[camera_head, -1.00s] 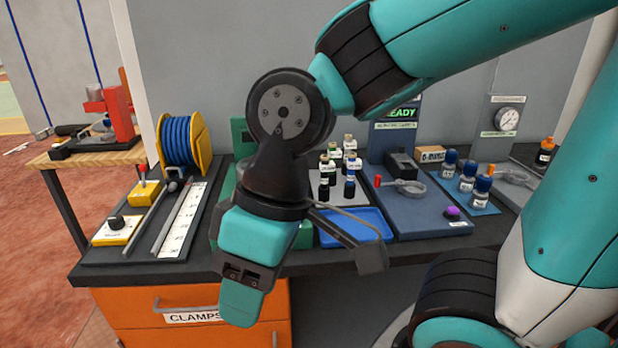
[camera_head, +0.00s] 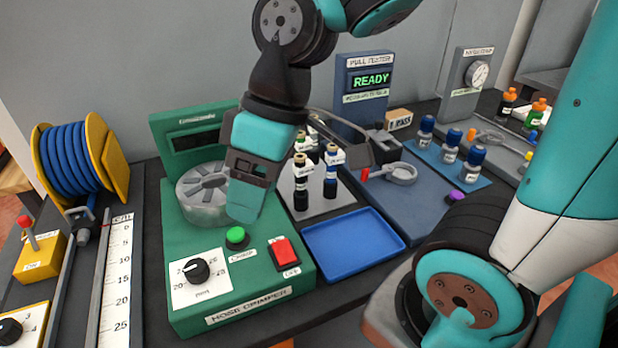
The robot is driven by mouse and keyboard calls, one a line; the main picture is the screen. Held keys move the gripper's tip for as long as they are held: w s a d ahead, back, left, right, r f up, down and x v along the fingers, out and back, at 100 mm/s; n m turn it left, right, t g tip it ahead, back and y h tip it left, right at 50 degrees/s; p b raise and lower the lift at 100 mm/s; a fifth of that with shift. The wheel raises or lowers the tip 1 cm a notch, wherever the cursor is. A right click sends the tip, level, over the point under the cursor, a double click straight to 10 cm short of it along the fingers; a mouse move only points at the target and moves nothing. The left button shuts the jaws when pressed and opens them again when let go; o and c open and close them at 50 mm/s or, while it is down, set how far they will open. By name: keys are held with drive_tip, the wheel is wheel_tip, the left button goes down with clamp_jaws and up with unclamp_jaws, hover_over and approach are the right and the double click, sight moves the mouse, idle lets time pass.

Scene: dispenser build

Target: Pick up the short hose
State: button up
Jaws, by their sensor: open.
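I cannot make out a separate short hose. The blue hose (camera_head: 68,158) that shows is wound on a yellow reel (camera_head: 112,165) at the left, with a metal fitting (camera_head: 78,213) at the reel's lower front. My gripper (camera_head: 245,205) is open and seen side-on over the green hose crimper (camera_head: 215,255), in front of the crimper's round grey die head (camera_head: 200,205). It covers the right part of that head, and I see nothing held in it.
A ruler (camera_head: 114,285) runs beside the crimper. An empty blue tray (camera_head: 352,243) lies to its right. Dark bottle-like fittings (camera_head: 301,180) stand behind the tray. The blue pull tester (camera_head: 362,85) with a READY screen and blue-capped fittings (camera_head: 452,140) are farther right.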

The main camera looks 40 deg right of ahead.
drive_tip(key=w+d+r+n+p, duration=0.2)
drive_tip(key=w+d, duration=0.7)
drive_tip(key=n+t+p, duration=0.2)
approach(299, 156)
drive_tip(key=p+x, duration=0.1)
drive_tip(key=x, duration=0.5)
drive_tip(key=shift+w+p, duration=0.25)
drive_tip(key=shift+p, duration=0.1)
drive_tip(key=shift+s+p+x, duration=0.15)
drive_tip(key=shift+p+x, duration=0.35)
drive_tip(key=shift+x, duration=0.95)
drive_tip(key=shift+s+p+x, duration=0.15)
drive_tip(key=shift+p+x, duration=0.3)
drive_tip(key=shift+x, duration=1)
clamp_jaws()
